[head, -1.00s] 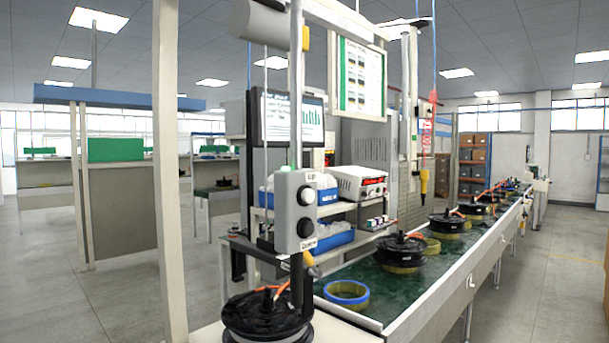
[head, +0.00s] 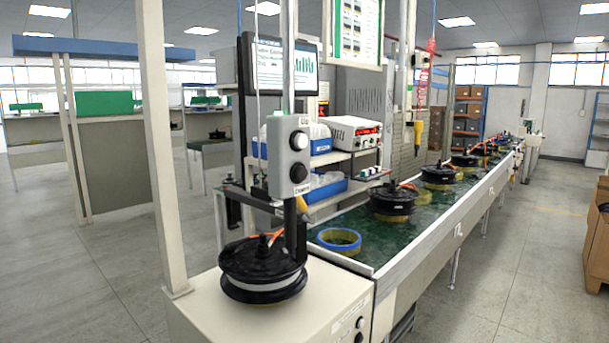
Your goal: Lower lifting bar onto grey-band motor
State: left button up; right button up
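A black hub motor with a light grey band (head: 262,285) sits on a cream cabinet top (head: 335,300) at the lower middle. Orange cables rise from its top. A dark lifting bar (head: 248,198) runs level on the lift column (head: 291,75), above and behind the motor. A dark upright (head: 296,230) stands close behind the motor's right side; I cannot tell whether it touches it. The grey control box (head: 288,157) on the column has a white knob above a black knob. Neither of my grippers shows in the head view.
A blue-and-yellow ring (head: 338,240) lies on the green bench (head: 370,258), with several black motors (head: 393,203) along it. A pale post (head: 158,150) stands left of the cabinet.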

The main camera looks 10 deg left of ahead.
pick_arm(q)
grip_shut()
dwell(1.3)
